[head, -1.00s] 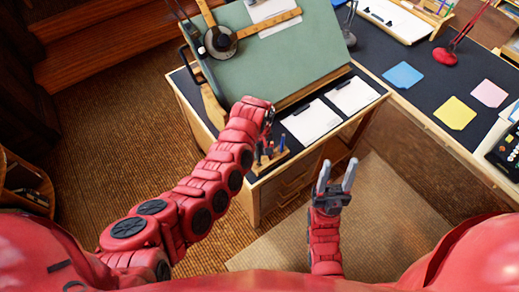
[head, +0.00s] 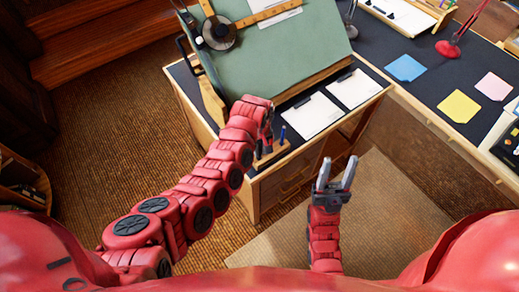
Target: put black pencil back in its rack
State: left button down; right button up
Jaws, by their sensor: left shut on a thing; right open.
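The pencil rack (head: 275,157) is a small wooden holder at the near left corner of the drafting desk. A blue pencil (head: 283,133) stands upright at its right side. My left gripper (head: 267,142) points down right over the rack and is shut on a slim dark thing, which looks like the black pencil. The pencil is mostly hidden by the gripper, and I cannot tell whether its lower end is in the rack. My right gripper (head: 335,172) is open and empty, in front of the desk and to the right of the rack.
A tilted green drafting board (head: 275,55) rises behind the rack. Two white clipboards (head: 312,114) lie on the dark desktop right of the rack. Blue (head: 405,68), yellow (head: 458,106) and pink sheets and a red lamp (head: 449,47) are on the right desk.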

pick_arm(q)
jog(key=shift+f+b, duration=0.35)
jog(key=c, duration=0.8)
grip_release()
jog(key=shift+o, duration=0.2)
jog(key=shift+r, duration=0.15)
jog(key=shift+r, duration=0.65)
notch_tip(320, 180, up, 6)
jog(key=shift+f+b, duration=0.1)
jog(key=shift+b, duration=0.95)
notch_tip(320, 180, up, 9)
jog(key=p, duration=0.3)
jog(key=shift+f, duration=0.15)
jog(key=shift+r, duration=0.7)
